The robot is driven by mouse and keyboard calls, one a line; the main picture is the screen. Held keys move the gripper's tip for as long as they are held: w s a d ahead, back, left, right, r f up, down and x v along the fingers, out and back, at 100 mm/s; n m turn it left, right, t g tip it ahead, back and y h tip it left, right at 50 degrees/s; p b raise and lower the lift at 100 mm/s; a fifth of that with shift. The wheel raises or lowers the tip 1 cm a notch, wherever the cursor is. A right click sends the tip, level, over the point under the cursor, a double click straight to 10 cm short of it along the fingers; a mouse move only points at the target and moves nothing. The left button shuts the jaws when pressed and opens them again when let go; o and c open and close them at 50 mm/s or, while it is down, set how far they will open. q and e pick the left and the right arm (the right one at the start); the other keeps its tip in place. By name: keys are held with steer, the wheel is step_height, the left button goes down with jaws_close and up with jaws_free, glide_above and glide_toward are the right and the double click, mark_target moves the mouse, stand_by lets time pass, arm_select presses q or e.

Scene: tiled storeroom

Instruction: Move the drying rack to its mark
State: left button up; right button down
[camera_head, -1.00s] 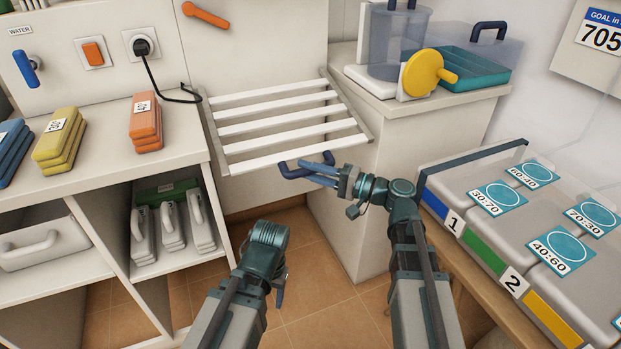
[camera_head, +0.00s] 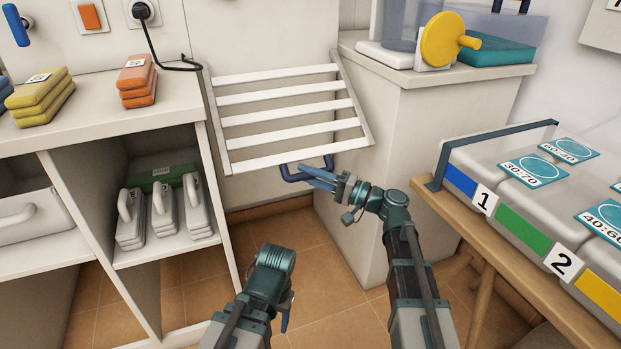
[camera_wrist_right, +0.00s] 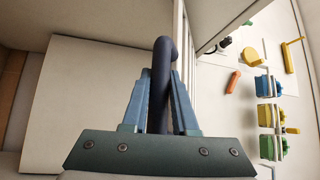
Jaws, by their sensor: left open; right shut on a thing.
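The drying rack (camera_head: 285,117) is a white slatted frame against the panel between the two counters, its front edge sloping down towards me. A dark blue handle (camera_head: 290,173) sits at its front edge. My right gripper (camera_head: 312,178) is shut on this handle. In the right wrist view, the fingers (camera_wrist_right: 160,100) close on both sides of the handle bar (camera_wrist_right: 162,60). My left gripper (camera_head: 286,316) hangs low over the floor, away from the rack, open and mostly hidden by its own wrist. I cannot make out a mark for the rack.
The left counter holds orange blocks (camera_head: 137,82) and yellow blocks (camera_head: 40,97); grey handled items (camera_head: 163,212) stand on the shelf below. A white cabinet (camera_head: 410,130) is close right of the rack. A wooden bench (camera_head: 470,222) with numbered bins is farther right. Tiled floor (camera_head: 330,300) is open below.

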steer(key=shift+w+f, duration=0.2)
steer(key=shift+f, duration=0.1)
steer(key=c, duration=0.7)
jaws_free()
steer(key=b+v, duration=0.2)
steer(key=v, duration=1.1)
steer(key=shift+s+d, duration=0.3)
